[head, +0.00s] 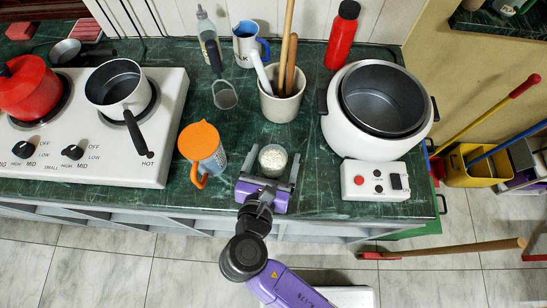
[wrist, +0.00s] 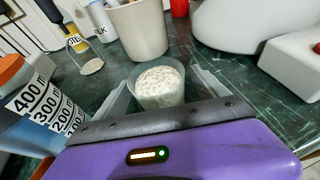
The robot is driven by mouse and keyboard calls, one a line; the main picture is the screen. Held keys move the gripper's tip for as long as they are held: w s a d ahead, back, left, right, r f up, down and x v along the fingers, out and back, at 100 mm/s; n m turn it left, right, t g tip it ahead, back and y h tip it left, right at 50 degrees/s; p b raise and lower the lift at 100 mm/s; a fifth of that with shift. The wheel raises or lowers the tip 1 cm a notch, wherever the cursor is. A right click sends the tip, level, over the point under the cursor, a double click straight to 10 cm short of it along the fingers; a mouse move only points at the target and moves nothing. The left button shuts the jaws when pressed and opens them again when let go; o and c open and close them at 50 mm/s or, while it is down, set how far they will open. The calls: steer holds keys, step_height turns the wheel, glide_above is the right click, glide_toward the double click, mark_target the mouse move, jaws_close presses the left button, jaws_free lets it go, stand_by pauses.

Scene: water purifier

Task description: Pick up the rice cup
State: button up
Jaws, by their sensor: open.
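The rice cup (head: 273,160) is a small clear cup filled with white rice. It stands upright on the green counter near the front edge. My gripper (head: 268,168) is open, with one finger on each side of the cup. In the wrist view the rice cup (wrist: 159,84) sits between the two fingers (wrist: 160,92), with a gap visible on its right. Whether the left finger touches the cup I cannot tell. The lower front of the cup is hidden behind the gripper body.
A measuring jug with orange lid (head: 203,150) stands close on the left. A utensil crock (head: 281,97) is just behind the cup. The white rice cooker (head: 376,110) and its control box (head: 375,181) are to the right. A stove (head: 92,125) is at far left.

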steer(key=shift+x, duration=1.15)
steer(key=c, duration=1.4)
steer(key=shift+r, duration=0.15)
step_height(320, 180, up, 20)
steer(key=p, duration=0.2)
